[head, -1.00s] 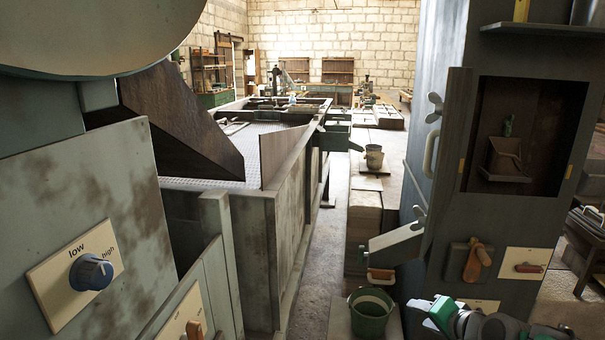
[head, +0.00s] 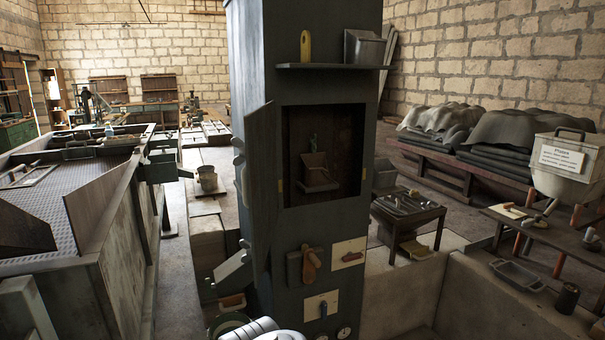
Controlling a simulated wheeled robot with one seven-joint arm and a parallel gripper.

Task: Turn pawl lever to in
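A dark grey column (head: 250,130) stands in the middle of the head view, with several small controls low on its front. A reddish-brown handle (head: 311,264) sits tilted on a dark plate. To its right is a cream plate (head: 345,246) with a small red-brown lever (head: 352,257) lying nearly level. Below is another cream plate (head: 314,302) with a dark upright lever (head: 323,309). Their lettering is too small to read, so I cannot tell which is the pawl lever. Parts of my arm show at the bottom edge; my gripper is not in view.
The column's cabinet door (head: 262,190) stands open on its left side. A grey chute (head: 234,268) juts out below it. A large metal-topped bin (head: 120,230) fills the left. A low concrete wall (head: 480,290) and a tool table (head: 408,206) are on the right.

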